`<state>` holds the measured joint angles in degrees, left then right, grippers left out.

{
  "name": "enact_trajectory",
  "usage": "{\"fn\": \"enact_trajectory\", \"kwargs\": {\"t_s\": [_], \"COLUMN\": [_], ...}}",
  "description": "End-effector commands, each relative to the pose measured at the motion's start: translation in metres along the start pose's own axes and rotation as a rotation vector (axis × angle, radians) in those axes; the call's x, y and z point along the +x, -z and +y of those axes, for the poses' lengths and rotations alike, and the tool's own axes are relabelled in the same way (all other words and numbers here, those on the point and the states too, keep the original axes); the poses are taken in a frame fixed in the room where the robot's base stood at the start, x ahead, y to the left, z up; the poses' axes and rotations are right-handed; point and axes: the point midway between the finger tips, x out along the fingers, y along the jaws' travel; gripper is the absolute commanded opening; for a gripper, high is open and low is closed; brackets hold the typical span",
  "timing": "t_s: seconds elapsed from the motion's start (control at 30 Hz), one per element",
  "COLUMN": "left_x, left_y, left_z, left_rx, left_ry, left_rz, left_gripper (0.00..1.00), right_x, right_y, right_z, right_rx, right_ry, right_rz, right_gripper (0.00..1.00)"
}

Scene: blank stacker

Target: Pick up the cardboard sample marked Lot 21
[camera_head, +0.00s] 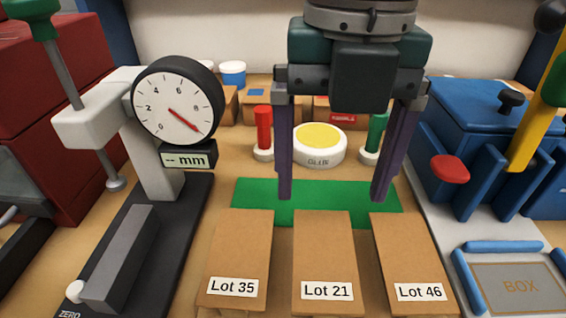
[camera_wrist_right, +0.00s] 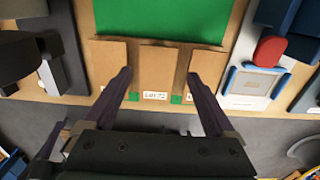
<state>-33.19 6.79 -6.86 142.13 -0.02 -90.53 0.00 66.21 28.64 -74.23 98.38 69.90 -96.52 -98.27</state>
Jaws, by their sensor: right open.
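The cardboard sample marked Lot 21 (camera_head: 325,255) lies in the middle of three brown samples at the front of the bench. Lot 35 (camera_head: 238,250) is to its left and Lot 46 (camera_head: 410,255) to its right. My right gripper (camera_head: 332,197) is open and empty, its two fingers pointing down above the green mat (camera_head: 258,190), behind Lot 21. In the right wrist view the open fingers (camera_wrist_right: 160,75) straddle the middle sample (camera_wrist_right: 157,65), apart from it; its label is blurred there. My left gripper is not in view.
A dial gauge (camera_head: 176,100) on a dark base stands left, a blue device (camera_head: 470,115) with a red knob right. A round yellow-topped block (camera_head: 319,143) and red and green pegs stand behind the mat.

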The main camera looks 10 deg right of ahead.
Motion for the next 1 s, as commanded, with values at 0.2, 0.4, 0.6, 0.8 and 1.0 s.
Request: {"fn": "enact_trajectory", "kwargs": {"t_s": [0.2,0.4,0.6,0.8,1.0], "left_x": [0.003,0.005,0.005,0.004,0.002], "left_y": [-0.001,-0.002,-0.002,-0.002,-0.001], "left_z": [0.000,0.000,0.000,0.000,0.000], "left_rx": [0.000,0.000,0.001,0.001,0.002], "left_ry": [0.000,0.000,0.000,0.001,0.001], "left_rz": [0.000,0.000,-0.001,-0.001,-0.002], "left_gripper": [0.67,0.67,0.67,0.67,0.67], "right_x": [0.034,0.051,0.051,0.051,0.053], "right_y": [0.003,0.002,0.002,0.002,0.002], "right_z": [0.003,0.003,0.003,0.003,0.003], "right_rx": [0.000,0.000,0.000,0.000,0.000], "right_ry": [0.003,0.001,0.000,0.000,0.001], "right_rz": [0.004,0.000,-0.001,0.000,-0.001], "right_gripper": [0.90,0.90,0.90,0.90,0.90]}}
